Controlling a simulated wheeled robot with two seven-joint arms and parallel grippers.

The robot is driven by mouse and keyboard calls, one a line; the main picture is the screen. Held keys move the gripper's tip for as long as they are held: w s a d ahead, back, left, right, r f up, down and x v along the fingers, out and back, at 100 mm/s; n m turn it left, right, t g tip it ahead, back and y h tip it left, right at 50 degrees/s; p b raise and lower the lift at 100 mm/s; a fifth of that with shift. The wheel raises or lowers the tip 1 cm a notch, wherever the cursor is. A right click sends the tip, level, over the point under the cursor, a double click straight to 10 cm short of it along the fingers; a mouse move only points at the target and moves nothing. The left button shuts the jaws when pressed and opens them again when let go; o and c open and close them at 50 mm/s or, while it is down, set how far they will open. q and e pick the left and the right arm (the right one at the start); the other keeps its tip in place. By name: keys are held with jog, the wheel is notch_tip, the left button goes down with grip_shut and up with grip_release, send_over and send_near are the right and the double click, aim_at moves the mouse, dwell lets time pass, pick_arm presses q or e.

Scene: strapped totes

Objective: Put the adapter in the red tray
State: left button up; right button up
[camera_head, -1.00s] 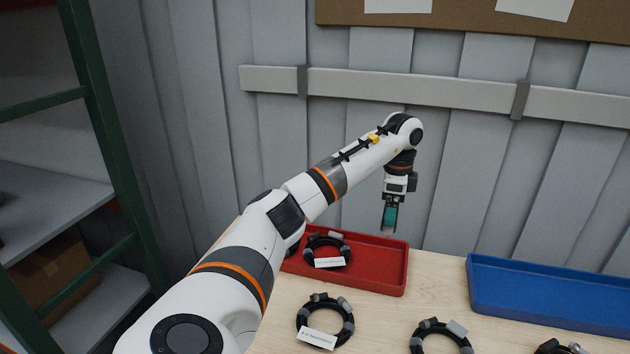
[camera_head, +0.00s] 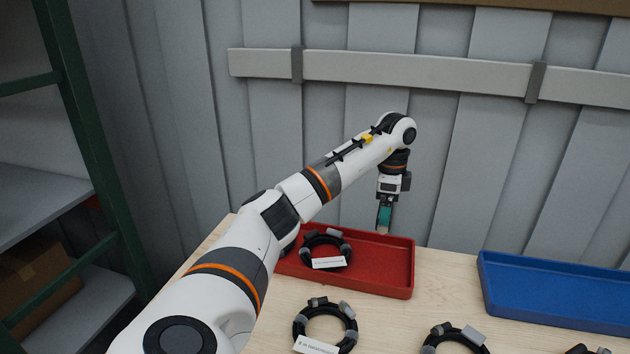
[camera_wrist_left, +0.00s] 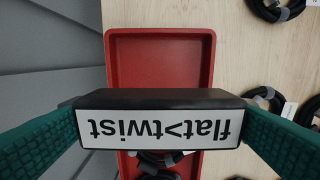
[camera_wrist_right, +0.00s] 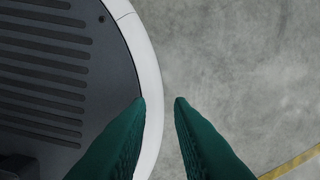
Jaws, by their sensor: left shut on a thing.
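The adapter (camera_wrist_left: 160,98) is a black block with a white label reading "flat>twist". My left gripper (camera_wrist_left: 160,122) is shut on it, with a green finger at each end. The red tray (camera_wrist_left: 160,70) lies below the adapter in the left wrist view. In the head view, my left gripper (camera_head: 383,222) points down over the right part of the red tray (camera_head: 385,282), and the adapter is hard to make out. A labelled black cable coil (camera_head: 325,251) lies in the tray's left part. My right gripper (camera_wrist_right: 160,100) is open and empty above the floor.
A blue tray (camera_head: 560,290) stands to the right on the wooden table (camera_head: 440,285). Another labelled cable coil (camera_head: 326,325) lies in front of the red tray, with more coils to its right. A grey wall is behind; a green-framed shelf (camera_head: 75,150) is at left.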

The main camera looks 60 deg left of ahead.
pick_arm(q)
notch_tip(320, 180, down, 4)
jog(key=b, duration=0.2)
jog(key=shift+b, duration=0.4)
send_over(378, 266)
notch_tip(378, 266, down, 6)
jog(key=shift+a+r, duration=0.1)
notch_tip(378, 266, down, 4)
jog(key=shift+r, duration=0.1)
pick_arm(e)
jog(key=f, duration=0.4)
jog(key=shift+w+a, duration=0.2)
jog(key=shift+a, duration=0.15)
pick_arm(q)
jog(key=shift+f, duration=0.2)
pick_arm(e)
jog(key=shift+f, duration=0.1)
pick_arm(q)
jog(key=shift+f, duration=0.1)
jog(key=shift+f, duration=0.3)
jog(key=o, duration=0.8)
jog(key=shift+c, duration=0.2)
